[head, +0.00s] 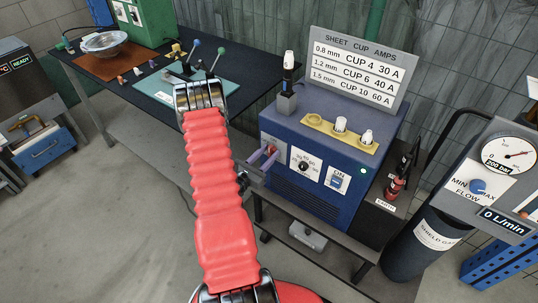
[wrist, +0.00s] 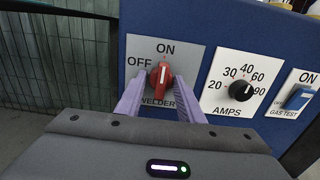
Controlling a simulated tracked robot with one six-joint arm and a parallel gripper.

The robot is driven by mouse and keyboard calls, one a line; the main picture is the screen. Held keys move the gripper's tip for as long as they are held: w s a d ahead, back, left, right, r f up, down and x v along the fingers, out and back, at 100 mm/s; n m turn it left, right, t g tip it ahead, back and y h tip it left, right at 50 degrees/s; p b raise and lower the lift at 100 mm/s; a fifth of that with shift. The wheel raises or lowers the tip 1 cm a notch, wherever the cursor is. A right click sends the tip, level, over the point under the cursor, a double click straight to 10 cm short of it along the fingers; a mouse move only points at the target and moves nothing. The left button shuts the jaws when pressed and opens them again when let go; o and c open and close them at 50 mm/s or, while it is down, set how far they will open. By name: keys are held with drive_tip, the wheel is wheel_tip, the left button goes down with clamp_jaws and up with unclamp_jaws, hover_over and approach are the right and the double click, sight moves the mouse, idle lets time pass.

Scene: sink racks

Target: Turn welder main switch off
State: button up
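The welder main switch is a red rotary knob (wrist: 161,76) on a grey plate marked ON, OFF and WELDER. Its white line points up, towards ON. It sits on the front of the blue welder (head: 310,190) and shows partly in the head view (head: 271,150). My gripper (wrist: 162,80) is open, with its two purple fingers on either side of the knob. I see no firm grip on the knob; whether a fingertip touches it I cannot tell. In the head view my gripper (head: 268,157) is at the left of the welder's front.
To the switch's right are the black AMPS dial (wrist: 241,90) and the blue gas test switch (wrist: 297,98). A gas cylinder (head: 425,245) stands right of the welder. A dark workbench (head: 150,90) is at the back left.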

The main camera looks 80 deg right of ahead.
drive_tip(key=shift+c, duration=0.7)
drive_tip(key=c, duration=0.7)
drive_tip(key=shift+o, duration=0.2)
drive_tip(key=shift+w, duration=0.1)
